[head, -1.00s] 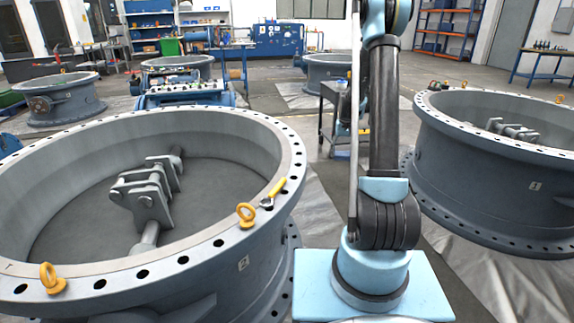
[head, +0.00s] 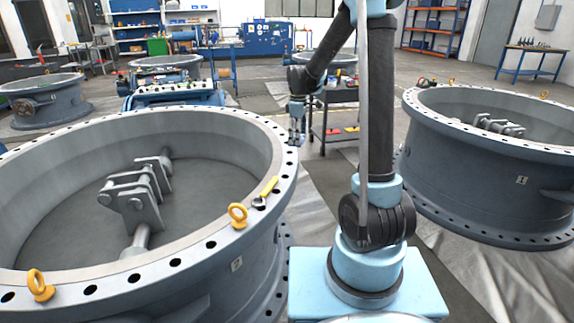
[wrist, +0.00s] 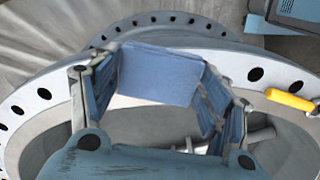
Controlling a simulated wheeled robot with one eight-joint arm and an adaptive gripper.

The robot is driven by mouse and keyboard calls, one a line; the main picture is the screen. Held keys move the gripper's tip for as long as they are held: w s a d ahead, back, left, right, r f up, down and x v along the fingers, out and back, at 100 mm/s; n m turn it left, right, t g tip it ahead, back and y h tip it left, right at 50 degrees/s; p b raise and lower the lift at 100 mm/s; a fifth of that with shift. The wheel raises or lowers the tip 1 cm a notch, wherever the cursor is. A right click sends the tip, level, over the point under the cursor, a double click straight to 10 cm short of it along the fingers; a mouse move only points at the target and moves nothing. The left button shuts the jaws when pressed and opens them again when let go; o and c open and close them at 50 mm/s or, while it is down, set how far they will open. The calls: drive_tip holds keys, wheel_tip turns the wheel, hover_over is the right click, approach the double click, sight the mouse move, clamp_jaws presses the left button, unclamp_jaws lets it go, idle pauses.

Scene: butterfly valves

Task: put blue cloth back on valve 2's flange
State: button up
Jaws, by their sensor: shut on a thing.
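Valve 2 (head: 237,264) is the large grey ring-shaped body at the left in the head view. Its pale flange (head: 284,170) has bolt holes all round. My gripper (head: 296,137) is near the flange's right-hand edge in the head view. In the wrist view my gripper (wrist: 152,75) is shut on the folded blue cloth (wrist: 158,72), which spans between the two fingers. The flange (wrist: 28,100) shows below the cloth; I cannot tell whether they touch. The cloth is too small to make out in the head view.
A yellow-handled tool (head: 266,191) lies on the flange, also seen in the wrist view (wrist: 288,99). Yellow lifting eyes (head: 238,215) stand along the rim. Another big valve (head: 490,165) stands at the right. A dark cart (head: 334,112) stands behind my arm.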

sight(285, 162)
drive_tip(key=s+a+r+n, duration=0.4)
drive_tip(key=s+a+n, duration=0.1)
drive_tip(key=s+n, duration=0.1)
drive_tip(key=shift+w+f, duration=0.1)
drive_tip(key=shift+f, duration=4.9)
drive_tip(key=shift+f, duration=0.1)
drive_tip(key=o, duration=1.1)
